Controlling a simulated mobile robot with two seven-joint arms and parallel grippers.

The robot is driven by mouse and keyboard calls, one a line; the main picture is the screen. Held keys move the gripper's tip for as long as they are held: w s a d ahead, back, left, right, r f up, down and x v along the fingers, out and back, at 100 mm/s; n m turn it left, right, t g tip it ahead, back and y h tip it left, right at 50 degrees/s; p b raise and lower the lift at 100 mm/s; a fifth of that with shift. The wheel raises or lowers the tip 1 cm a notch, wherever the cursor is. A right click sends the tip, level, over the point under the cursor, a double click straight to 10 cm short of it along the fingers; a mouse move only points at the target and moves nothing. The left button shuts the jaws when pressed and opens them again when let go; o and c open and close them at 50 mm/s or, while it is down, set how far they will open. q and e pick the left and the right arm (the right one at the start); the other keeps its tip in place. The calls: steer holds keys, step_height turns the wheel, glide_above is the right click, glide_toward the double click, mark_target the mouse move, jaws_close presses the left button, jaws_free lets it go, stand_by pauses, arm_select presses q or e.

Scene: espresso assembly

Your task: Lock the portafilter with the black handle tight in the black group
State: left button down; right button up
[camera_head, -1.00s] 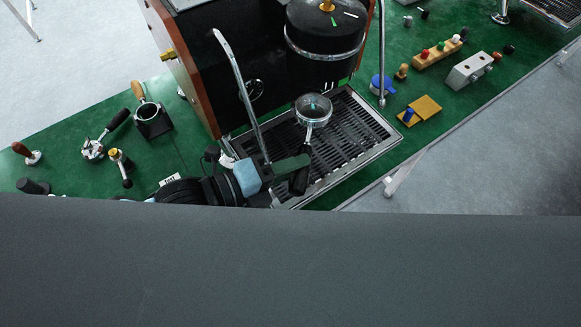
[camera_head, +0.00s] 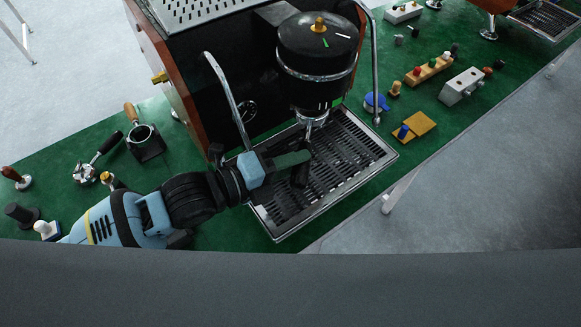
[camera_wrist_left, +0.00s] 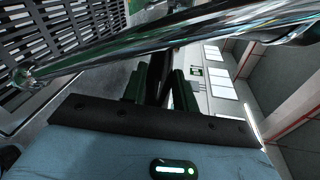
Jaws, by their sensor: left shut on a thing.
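The black group (camera_head: 316,62) hangs at the front of the espresso machine, with a white and a green mark on top. The portafilter's black handle (camera_head: 301,173) hangs down and forward below it. Its metal head (camera_head: 314,121) is just under the group and mostly hidden by it; I cannot tell whether it is seated. My left gripper (camera_head: 294,162) comes from the left and is shut on the handle. In the left wrist view the dark handle (camera_wrist_left: 158,78) lies between the green fingers. My right gripper is not in view.
A chrome tube (camera_head: 228,98) stands left of the group, close to my left wrist; another (camera_head: 374,65) is on the right. The slatted drip tray (camera_head: 345,160) lies below. A second portafilter (camera_head: 142,134) sits in a black stand at left.

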arm_select(q)
steer(key=shift+w+d+r+p, duration=0.15)
steer(key=shift+w+r+p, duration=0.25)
steer(key=shift+w+r, duration=0.55)
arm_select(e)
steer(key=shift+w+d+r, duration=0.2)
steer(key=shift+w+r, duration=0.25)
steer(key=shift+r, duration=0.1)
arm_select(q)
steer(key=shift+s, duration=0.15)
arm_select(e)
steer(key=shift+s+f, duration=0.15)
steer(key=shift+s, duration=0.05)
arm_select(q)
steer(key=shift+f, duration=0.3)
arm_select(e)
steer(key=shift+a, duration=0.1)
arm_select(q)
steer(key=shift+r, duration=0.1)
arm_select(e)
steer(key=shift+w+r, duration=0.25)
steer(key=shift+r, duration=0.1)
